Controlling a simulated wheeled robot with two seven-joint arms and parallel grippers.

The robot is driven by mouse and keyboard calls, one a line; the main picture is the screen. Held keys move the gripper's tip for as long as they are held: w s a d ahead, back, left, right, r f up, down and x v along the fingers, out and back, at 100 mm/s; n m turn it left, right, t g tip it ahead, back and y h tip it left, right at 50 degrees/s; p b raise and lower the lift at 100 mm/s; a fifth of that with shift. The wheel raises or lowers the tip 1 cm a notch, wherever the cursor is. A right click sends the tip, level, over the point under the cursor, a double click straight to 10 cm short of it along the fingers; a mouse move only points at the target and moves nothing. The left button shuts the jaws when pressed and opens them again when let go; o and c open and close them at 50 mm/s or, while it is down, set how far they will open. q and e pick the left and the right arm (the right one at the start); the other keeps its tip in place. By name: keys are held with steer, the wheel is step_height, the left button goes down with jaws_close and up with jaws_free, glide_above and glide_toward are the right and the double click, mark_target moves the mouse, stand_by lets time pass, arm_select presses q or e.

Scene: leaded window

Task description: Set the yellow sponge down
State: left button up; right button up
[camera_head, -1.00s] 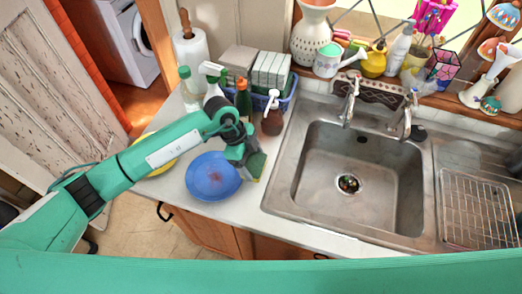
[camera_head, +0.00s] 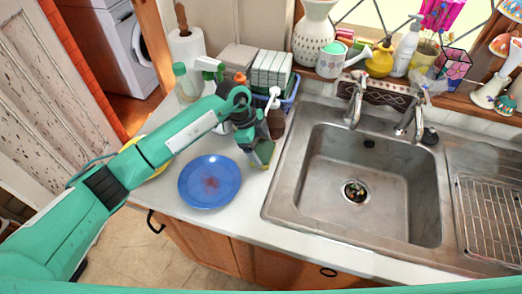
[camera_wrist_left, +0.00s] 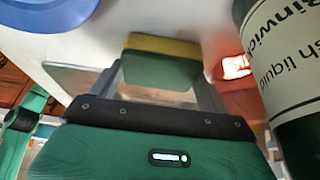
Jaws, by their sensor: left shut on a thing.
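The sponge (camera_wrist_left: 162,44), with a yellow layer and a green layer, sits between the fingers of my left gripper (camera_wrist_left: 165,72) in the left wrist view. The gripper is shut on it. In the head view my left gripper (camera_head: 260,150) points down over the white counter, between the blue plate and the sink. A small part of the sponge (camera_head: 263,153) shows at its fingertips. I cannot tell whether the sponge touches the counter. My right gripper is not in view.
A blue plate (camera_head: 209,182) with a reddish stain lies left of the gripper. The steel sink (camera_head: 300,180) is to the right. Bottles, including a brown pump bottle (camera_head: 275,122), and a blue basket (camera_head: 288,104) stand behind. The counter in front is clear.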

arm_select(q)
steer(key=shift+r, duration=0.1)
steer(key=o, duration=1)
steer(key=shift+b+v, duration=0.95)
steer(key=shift+v, duration=2.15)
steer(key=shift+w+a+r, duration=0.1)
steer(key=shift+a+r, duration=0.1)
steer(key=shift+r, duration=0.4)
